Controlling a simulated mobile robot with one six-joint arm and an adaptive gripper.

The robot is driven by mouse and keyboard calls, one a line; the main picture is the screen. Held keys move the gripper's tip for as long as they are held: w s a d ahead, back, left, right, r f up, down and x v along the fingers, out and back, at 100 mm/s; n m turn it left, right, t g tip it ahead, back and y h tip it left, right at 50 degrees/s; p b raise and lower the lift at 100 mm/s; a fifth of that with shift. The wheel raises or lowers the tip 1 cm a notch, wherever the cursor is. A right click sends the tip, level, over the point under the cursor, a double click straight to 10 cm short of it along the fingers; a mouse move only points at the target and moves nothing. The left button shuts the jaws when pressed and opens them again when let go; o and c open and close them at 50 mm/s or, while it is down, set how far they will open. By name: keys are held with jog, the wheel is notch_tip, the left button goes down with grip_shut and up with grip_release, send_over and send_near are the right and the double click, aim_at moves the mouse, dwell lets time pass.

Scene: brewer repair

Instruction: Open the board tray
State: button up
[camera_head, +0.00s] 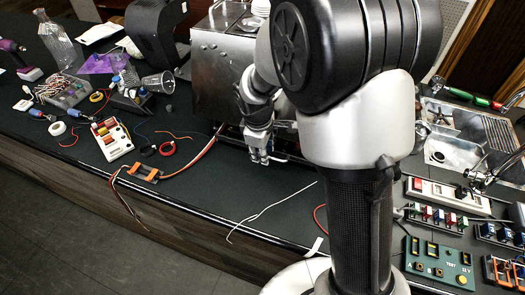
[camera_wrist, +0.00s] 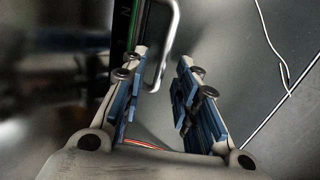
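The brewer (camera_head: 222,85) is a steel box on the dark bench, partly hidden behind my arm. My gripper (camera_head: 259,156) is low at its front, close to the bench top. In the wrist view my gripper (camera_wrist: 160,66) is open, with blue-padded fingers apart. A bent metal handle (camera_wrist: 168,50) lies in line with the gap between the fingertips, and nothing is gripped. Beside the handle is a dark panel edge with a green strip (camera_wrist: 134,25), which looks like the board tray. I cannot tell how far the tray stands out.
A white wire (camera_head: 265,209) lies on the bench in front of my gripper. Orange-red wires (camera_head: 198,154) run left from the brewer's base. A white switch board (camera_head: 111,139) is at the left, and a green test panel (camera_head: 438,262) at the right. Bare bench lies left of the white wire.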

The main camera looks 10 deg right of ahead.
jog(key=shift+c, duration=0.6)
grip_shut()
jog(key=shift+s, duration=0.15)
